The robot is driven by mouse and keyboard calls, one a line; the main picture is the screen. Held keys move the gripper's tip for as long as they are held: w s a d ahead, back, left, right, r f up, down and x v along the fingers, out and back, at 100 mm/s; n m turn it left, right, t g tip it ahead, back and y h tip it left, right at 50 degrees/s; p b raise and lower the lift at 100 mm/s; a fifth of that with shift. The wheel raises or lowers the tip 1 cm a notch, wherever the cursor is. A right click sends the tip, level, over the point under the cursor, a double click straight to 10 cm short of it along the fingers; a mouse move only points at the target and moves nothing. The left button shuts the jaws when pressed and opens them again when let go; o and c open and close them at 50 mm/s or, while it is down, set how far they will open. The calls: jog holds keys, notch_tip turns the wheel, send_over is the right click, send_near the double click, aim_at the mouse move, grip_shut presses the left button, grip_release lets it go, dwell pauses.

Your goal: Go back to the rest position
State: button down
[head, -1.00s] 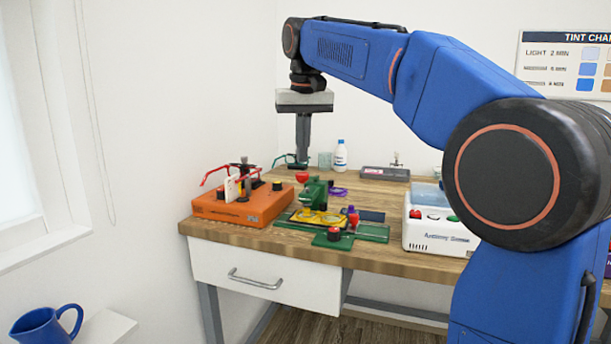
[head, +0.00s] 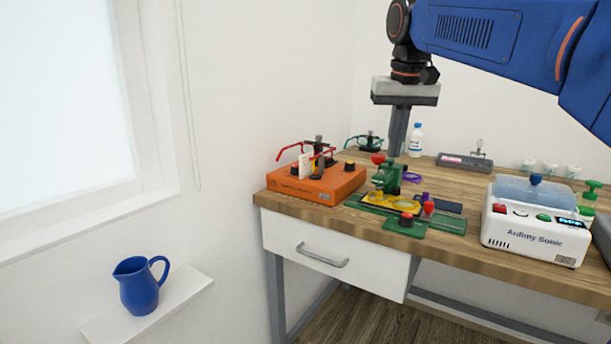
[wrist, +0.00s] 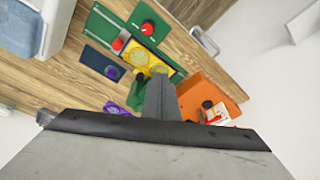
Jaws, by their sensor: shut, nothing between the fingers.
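My gripper (head: 393,153) points down with its fingers together and empty, above the back part of the wooden workbench (head: 462,185). In the head view its tips show just behind the green and yellow device (head: 388,178). In the wrist view the closed fingers of my gripper (wrist: 160,80) reach over the bench, between the green and yellow device (wrist: 138,56) and the orange box (wrist: 212,98). Whether the tips touch anything cannot be told, but they appear to be above the bench top.
The orange box (head: 315,185) carries red glasses. A white bottle (head: 415,141), a grey tray (head: 464,162) and the white Ardimy Sonic machine (head: 535,226) stand on the bench. A blue jug (head: 138,287) stands on a small white shelf (head: 172,306) below the window. A drawer (head: 325,254) is shut.

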jog(key=s+d+f+t, duration=0.1)
jog(key=s+d+f, duration=0.1)
jog(key=s+f, duration=1.2)
jog(key=s+d+f+n+t, duration=0.1)
jog(key=s+d+f, duration=0.2)
jog(key=s+f, duration=1.1)
notch_tip(320, 180, down, 4)
jog(key=shift+r, duration=0.1)
jog(key=shift+d, duration=0.1)
